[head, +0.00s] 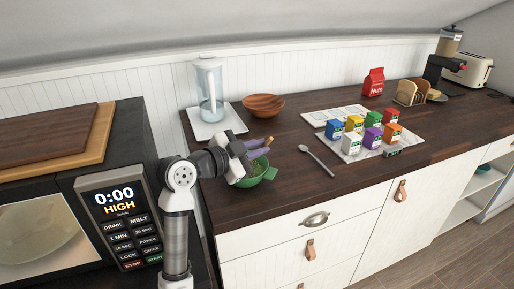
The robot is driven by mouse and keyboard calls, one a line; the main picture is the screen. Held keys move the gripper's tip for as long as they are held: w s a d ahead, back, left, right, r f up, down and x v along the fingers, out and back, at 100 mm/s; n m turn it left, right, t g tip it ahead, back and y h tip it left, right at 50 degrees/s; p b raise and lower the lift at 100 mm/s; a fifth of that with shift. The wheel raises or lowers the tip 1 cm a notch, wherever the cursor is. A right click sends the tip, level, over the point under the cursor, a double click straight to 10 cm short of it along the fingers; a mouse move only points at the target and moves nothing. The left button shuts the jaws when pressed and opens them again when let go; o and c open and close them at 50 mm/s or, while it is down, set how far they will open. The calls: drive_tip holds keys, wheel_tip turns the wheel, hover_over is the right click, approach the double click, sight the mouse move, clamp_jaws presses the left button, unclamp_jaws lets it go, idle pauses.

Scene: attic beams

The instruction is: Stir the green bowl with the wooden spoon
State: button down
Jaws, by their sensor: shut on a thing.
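The green bowl (268,174) stands on the dark wood counter near its left front edge, partly hidden by my arm. My gripper (262,148) is just above the bowl and shut on the wooden spoon. Little of the spoon shows; a small brown-yellow piece (258,164) is visible inside the bowl below the fingers. Whether it touches the bottom of the bowl I cannot tell.
A grey spoon (317,159) lies right of the bowl. Several small coloured boxes (373,138) stand on white tiles farther right. A microwave (122,215) is at left.

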drive_tip(key=shift+f, duration=0.75)
idle(0.3)
drive_tip(key=shift+r+p, duration=0.1)
drive_tip(key=shift+p, duration=0.35)
idle(0.5)
drive_tip(key=shift+d, duration=0.1)
idle(0.3)
